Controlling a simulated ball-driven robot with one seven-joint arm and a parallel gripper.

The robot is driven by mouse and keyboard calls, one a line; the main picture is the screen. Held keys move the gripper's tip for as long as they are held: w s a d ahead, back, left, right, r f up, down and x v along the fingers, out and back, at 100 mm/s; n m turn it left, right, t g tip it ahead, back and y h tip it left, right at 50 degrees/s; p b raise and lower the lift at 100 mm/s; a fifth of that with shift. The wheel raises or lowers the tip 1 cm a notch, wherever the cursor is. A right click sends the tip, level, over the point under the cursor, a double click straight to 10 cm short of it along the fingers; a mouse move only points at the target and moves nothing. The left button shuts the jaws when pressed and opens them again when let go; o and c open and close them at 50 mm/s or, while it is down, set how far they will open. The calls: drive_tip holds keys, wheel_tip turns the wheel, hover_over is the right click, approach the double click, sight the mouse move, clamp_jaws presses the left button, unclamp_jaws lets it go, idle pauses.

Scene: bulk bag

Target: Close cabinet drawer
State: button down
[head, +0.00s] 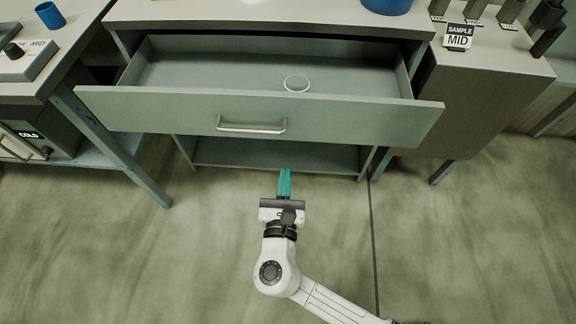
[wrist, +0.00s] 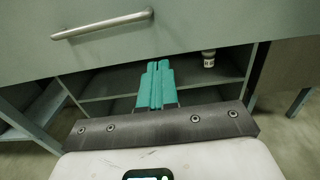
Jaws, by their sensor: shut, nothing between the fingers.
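The cabinet drawer (head: 340,116) is pulled well out below the cabinet top, and a round, light-rimmed item (head: 296,84) lies inside it. Its front has a silver bar handle (head: 251,125), left of centre. My gripper (head: 284,172), with teal fingers, is shut and empty. In the wrist view the fingers (wrist: 158,68) point toward the lower part of the drawer front (wrist: 210,28), with the handle (wrist: 102,25) up and left. Whether they touch the front cannot be told.
A table with a blue cup (head: 49,14) stands at left. A side cabinet with a "SAMPLE MID" sign (head: 458,37) stands at right. The floor in front is clear.

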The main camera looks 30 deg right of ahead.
sight(290, 126)
drive_tip(key=x, duration=1.2)
drive_tip(key=shift+w+d, duration=0.2)
drive_tip(key=shift+w, duration=0.05)
drive_tip(key=b+x, duration=0.6)
drive_tip(key=x, duration=0.6)
drive_tip(key=b+x, duration=0.7)
drive_tip(key=x, duration=0.5)
drive_tip(key=shift+w+d+f, duration=0.15)
drive_tip(key=shift+f, duration=0.05)
drive_tip(key=shift+w+d+r+b, duration=0.15)
drive_tip(key=shift+w+d+b, duration=0.05)
drive_tip(key=shift+w+b, duration=0.15)
drive_tip(key=shift+r, duration=0.25)
